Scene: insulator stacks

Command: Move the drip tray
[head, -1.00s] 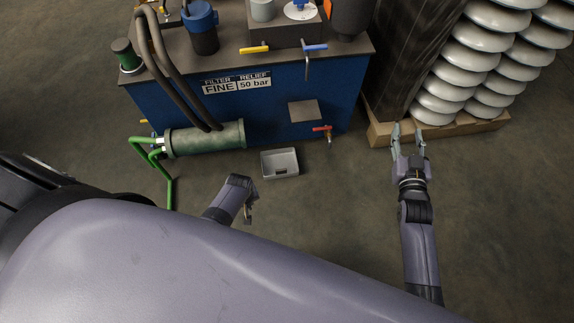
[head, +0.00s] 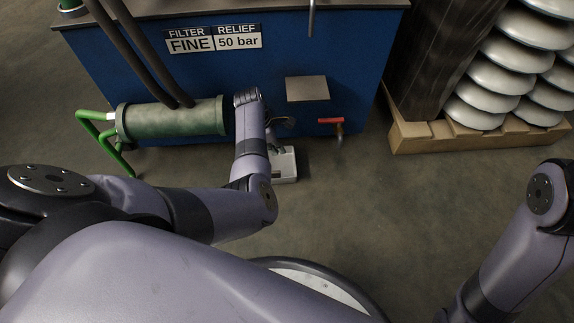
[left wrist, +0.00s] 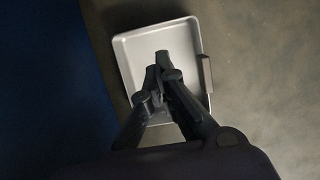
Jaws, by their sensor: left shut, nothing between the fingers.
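The drip tray (head: 290,168) is a shallow light-grey tray on the floor in front of the blue cabinet, partly hidden by my left arm in the head view. The left wrist view shows its pale inside (left wrist: 184,40), raised rim and a grey tab on its right side. My left gripper (head: 284,124) is beside the cabinet front, over the far part of the tray. In the left wrist view its fingertips (left wrist: 162,66) are together over the tray's inside, with nothing between them. I cannot tell whether they touch it. My right gripper is out of view.
The blue cabinet (head: 275,85) stands just behind the tray, with a red-handled valve (head: 331,121) to the right. A green cylinder (head: 170,118) with green pipe lies left. Insulator stacks stand on a wooden pallet (head: 430,138) at right. Floor between is clear.

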